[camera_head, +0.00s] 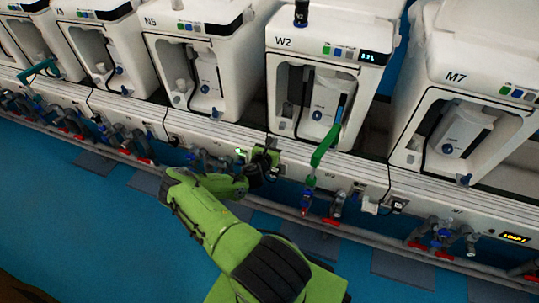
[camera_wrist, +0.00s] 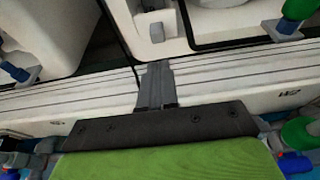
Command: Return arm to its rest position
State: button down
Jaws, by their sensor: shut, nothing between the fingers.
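My green arm reaches up from the bottom of the head view. My gripper (camera_head: 266,150) is at the front rail of the test line, below and left of the unit marked W2 (camera_head: 315,82). In the wrist view my gripper (camera_wrist: 157,68) shows its two dark fingers together with nothing between them. The fingertips lie in front of the white ledge (camera_wrist: 225,72); whether they touch it I cannot tell.
A green hose piece (camera_head: 325,145) hangs in front of W2, right of my gripper. Units N5 (camera_head: 190,45) and M7 (camera_head: 470,80) stand either side. Valves with red and blue handles (camera_head: 440,238) line the rail's lower edge. The blue floor (camera_head: 90,220) is open at left.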

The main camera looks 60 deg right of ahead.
jog(key=v, duration=0.3)
jog(key=p+v, duration=0.1)
jog(key=v, duration=0.2)
jog(key=shift+w+f, duration=0.15)
jog(key=shift+f, duration=0.1)
jog(key=shift+a, duration=0.1)
